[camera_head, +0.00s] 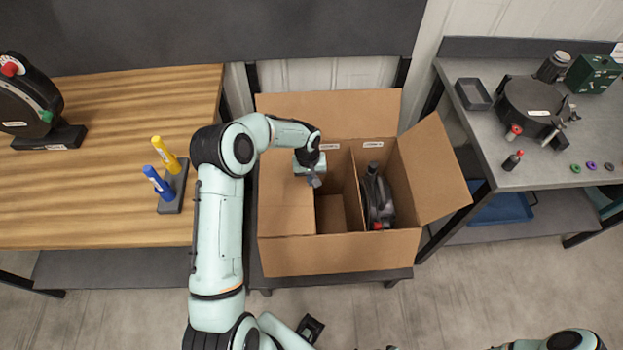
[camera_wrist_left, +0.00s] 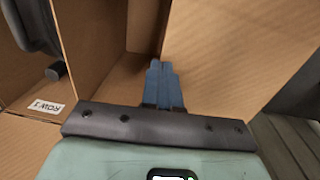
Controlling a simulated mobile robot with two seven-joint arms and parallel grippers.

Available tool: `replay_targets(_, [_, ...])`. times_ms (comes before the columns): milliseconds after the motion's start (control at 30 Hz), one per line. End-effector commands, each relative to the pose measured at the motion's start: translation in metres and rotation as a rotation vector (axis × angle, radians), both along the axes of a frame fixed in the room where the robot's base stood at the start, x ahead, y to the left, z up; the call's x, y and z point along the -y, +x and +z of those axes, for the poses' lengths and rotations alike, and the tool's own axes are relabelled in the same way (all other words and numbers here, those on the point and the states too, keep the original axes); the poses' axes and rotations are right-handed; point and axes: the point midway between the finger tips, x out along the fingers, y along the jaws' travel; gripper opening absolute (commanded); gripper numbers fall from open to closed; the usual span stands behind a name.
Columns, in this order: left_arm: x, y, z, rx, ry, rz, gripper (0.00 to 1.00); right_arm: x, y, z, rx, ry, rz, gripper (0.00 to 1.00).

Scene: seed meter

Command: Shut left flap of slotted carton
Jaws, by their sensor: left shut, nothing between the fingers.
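The slotted carton (camera_head: 340,255) stands open-topped on a dark stand in the head view. Its left flap (camera_head: 285,208) is folded inward and covers the left part of the opening. My left gripper (camera_head: 315,181) is at the flap's inner edge near the back, shut with nothing held. In the left wrist view, its blue fingers (camera_wrist_left: 162,85) point into the carton beside a large cardboard panel (camera_wrist_left: 235,50); contact cannot be told. The right flap (camera_head: 434,168) slants outward and the back flap (camera_head: 330,108) stands open. My right gripper is out of view.
A divider splits the carton; a dark device (camera_head: 377,198) with a red part sits in the right compartment. A wooden table (camera_head: 110,215) with yellow and blue markers (camera_head: 164,165) is left. A grey bench (camera_head: 470,125) with several items is right.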

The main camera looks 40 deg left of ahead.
Motion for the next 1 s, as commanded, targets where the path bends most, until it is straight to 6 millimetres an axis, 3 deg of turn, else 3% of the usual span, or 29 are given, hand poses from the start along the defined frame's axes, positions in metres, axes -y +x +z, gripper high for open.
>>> replay_targets(233, [-0.002,0.009,0.044,0.004,0.001,-0.002,0.00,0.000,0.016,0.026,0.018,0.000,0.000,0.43])
replay_targets(600, [-0.003,0.006,0.117,0.003,0.001,-0.002,0.00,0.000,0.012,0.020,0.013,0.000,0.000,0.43])
replay_targets(800, [-0.002,0.006,0.135,-0.001,0.001,-0.002,0.00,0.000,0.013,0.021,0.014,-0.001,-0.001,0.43])
replay_targets(1000, [-0.002,0.005,0.137,-0.001,-0.001,-0.002,0.00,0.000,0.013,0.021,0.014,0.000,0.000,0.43])
